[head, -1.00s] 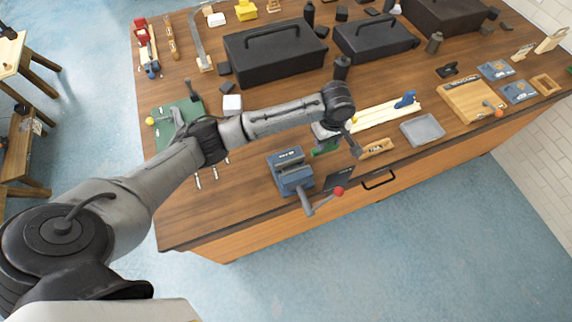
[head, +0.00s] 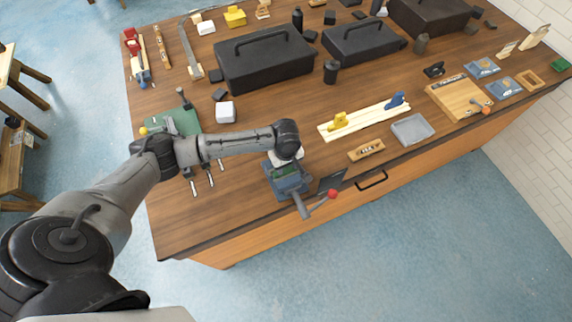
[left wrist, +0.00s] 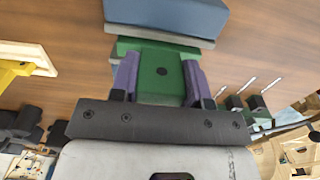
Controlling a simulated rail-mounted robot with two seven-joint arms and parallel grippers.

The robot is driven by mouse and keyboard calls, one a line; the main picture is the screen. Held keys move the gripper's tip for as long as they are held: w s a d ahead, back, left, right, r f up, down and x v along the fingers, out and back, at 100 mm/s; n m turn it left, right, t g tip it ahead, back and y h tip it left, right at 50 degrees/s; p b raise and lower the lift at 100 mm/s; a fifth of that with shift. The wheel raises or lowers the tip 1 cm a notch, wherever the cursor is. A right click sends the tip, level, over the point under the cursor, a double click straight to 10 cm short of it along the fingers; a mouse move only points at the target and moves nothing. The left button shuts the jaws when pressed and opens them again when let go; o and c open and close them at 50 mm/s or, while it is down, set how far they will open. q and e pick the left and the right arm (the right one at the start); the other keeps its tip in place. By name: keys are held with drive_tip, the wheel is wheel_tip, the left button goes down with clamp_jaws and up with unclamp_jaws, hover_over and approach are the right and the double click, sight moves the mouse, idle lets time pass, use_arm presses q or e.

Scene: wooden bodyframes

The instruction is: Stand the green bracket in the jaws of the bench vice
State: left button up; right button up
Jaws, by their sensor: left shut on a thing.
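The blue bench vice (head: 286,188) stands near the front edge of the bench, its handle with a red knob pointing front right. My left gripper (head: 287,160) is right above the vice, shut on the green bracket (left wrist: 161,76). In the left wrist view the bracket sits between the two purple finger pads, with a dark hole in its face. The vice (left wrist: 166,16) lies just beyond it. A green strip of the bracket shows at the jaws in the head view. I cannot tell how deep it sits between them. My right gripper is not in view.
A green mat (head: 184,122) with tools lies left of the vice. A wooden block (head: 366,150), a grey tray (head: 412,130) and a pale board (head: 365,119) with yellow and blue pieces lie to the right. Black toolboxes (head: 264,62) stand behind.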

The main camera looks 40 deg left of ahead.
use_arm(q)
drive_tip(key=shift+f, duration=0.4)
drive_tip(key=shift+f, duration=0.1)
drive_tip(key=o, duration=1.1)
drive_tip(key=shift+c, duration=0.2)
